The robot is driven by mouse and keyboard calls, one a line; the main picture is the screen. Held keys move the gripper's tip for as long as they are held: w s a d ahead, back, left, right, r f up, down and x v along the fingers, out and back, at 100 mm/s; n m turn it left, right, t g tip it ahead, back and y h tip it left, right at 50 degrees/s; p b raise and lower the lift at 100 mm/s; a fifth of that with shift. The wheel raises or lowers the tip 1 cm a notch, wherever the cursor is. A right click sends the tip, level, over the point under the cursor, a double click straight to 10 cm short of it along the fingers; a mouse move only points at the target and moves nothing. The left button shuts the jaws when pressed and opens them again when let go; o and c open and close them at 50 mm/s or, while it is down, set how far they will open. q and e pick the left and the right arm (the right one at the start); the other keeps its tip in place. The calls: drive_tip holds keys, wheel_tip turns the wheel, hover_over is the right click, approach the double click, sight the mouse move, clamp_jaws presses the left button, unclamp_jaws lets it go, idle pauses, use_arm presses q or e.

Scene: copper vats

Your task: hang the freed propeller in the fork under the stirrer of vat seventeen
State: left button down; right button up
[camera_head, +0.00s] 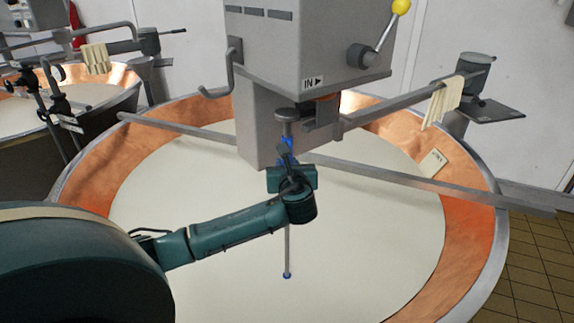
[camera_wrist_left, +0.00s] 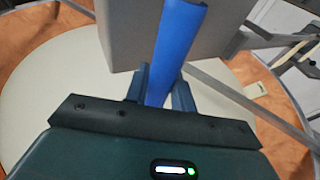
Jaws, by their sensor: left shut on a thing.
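The stirrer (camera_head: 300,45) is a grey box with an "IN" label, above the copper vat (camera_head: 475,240) of pale liquid. My left gripper (camera_head: 288,160) is under it, shut on a blue shaft part, which I take as the propeller (camera_head: 288,146). The blue part also fills the space between the fingers (camera_wrist_left: 158,88) in the left wrist view (camera_wrist_left: 178,45). A thin rod with a blue tip hangs below the gripper, near upright. A grey disc tops the shaft, close beside the stirrer's underside. I cannot make out the fork or whether the disc touches it. My right gripper is not in view.
A long grey bar (camera_head: 420,182) crosses the vat behind my gripper. Another arm with a pale cloth (camera_head: 440,102) reaches in from the right. A yellow-knobbed lever (camera_head: 400,8) stands on the stirrer's right. A second vat (camera_head: 85,95) is at the far left.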

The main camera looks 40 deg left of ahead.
use_arm(q)
drive_tip(key=shift+w+r, duration=0.1)
drive_tip(key=shift+w, duration=0.1)
drive_tip(key=shift+w+d, duration=0.15)
drive_tip(key=shift+w, duration=0.15)
drive_tip(key=shift+w+d, duration=0.2)
drive_tip(key=shift+w, duration=0.65)
idle(0.3)
drive_tip(key=shift+w+d, duration=0.2)
drive_tip(key=shift+w, duration=0.45)
drive_tip(key=shift+w+d, duration=0.15)
drive_tip(key=shift+w, duration=0.25)
idle(0.5)
drive_tip(key=shift+w+d, duration=0.2)
drive_tip(key=shift+w, duration=0.75)
drive_tip(key=shift+w+d, duration=0.2)
drive_tip(key=shift+w, duration=0.35)
